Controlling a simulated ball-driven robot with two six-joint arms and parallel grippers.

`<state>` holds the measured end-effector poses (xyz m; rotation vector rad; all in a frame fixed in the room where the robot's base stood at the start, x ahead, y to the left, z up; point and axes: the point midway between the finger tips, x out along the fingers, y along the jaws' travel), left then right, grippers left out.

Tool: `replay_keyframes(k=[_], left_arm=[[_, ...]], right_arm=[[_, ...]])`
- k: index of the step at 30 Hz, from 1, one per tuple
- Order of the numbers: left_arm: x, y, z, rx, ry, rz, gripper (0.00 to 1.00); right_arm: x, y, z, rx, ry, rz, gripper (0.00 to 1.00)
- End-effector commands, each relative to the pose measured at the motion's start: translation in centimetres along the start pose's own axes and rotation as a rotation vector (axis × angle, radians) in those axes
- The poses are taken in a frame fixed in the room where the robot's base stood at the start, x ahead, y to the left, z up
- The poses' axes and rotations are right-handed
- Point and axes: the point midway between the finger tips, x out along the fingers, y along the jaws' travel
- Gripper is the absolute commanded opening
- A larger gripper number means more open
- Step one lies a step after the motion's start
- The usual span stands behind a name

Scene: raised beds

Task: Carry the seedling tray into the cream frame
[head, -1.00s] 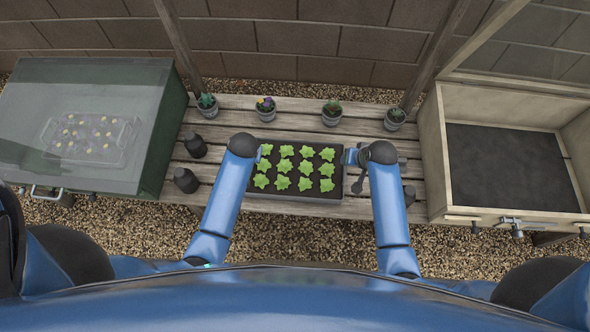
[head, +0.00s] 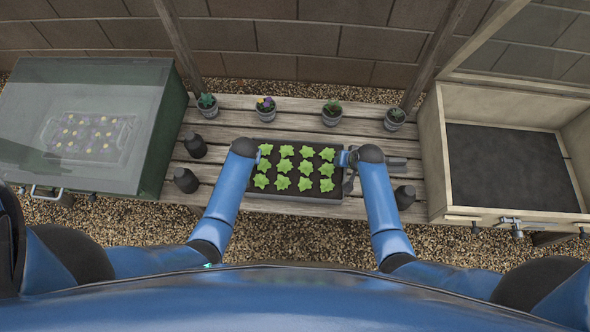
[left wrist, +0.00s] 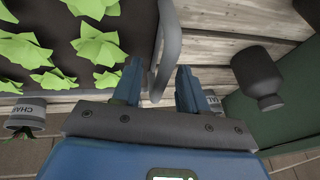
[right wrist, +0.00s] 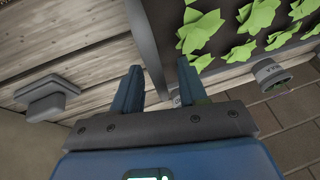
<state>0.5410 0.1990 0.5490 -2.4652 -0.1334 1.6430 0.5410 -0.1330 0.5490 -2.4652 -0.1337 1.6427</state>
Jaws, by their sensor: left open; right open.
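The seedling tray (head: 295,197) is dark, with several green seedlings, and lies on the slatted bench in the middle of the head view. My left gripper (head: 259,154) is open at its left end. In the left wrist view the tray's grey end handle (left wrist: 172,45) reaches down between the open left fingers (left wrist: 158,75). My right gripper (head: 343,158) is open at the tray's right end. In the right wrist view the tray's grey edge (right wrist: 147,38) runs down between the open right fingers (right wrist: 160,72). The cream frame (head: 431,150) stands right, lid raised, dark floor bare.
A green frame (head: 165,130) with a closed clear lid stands left, with a flower tray (head: 90,138) inside. Several small plant pots (head: 332,117) line the bench's back. Dark objects stand left (head: 186,180) and right (head: 404,197) of the tray. Wooden posts (head: 432,55) rise behind.

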Motion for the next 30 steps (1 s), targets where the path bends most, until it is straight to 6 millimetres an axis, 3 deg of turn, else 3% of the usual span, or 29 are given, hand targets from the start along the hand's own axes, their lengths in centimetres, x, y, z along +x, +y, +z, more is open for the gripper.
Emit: replay_keyframes(k=[1,9,30], left_arm=[[-0.01,0.00,-0.01,0.000,0.000,0.000,0.42],[-0.02,0.00,0.00,0.000,0.000,0.000,0.01],[-0.02,0.00,0.01,0.000,0.000,0.000,0.00]], right_arm=[[-0.01,0.00,0.00,0.000,0.000,0.000,0.42],[-0.02,0.01,0.01,0.000,0.000,0.000,0.01],[-0.02,0.01,0.01,0.000,-0.001,0.000,0.00]])
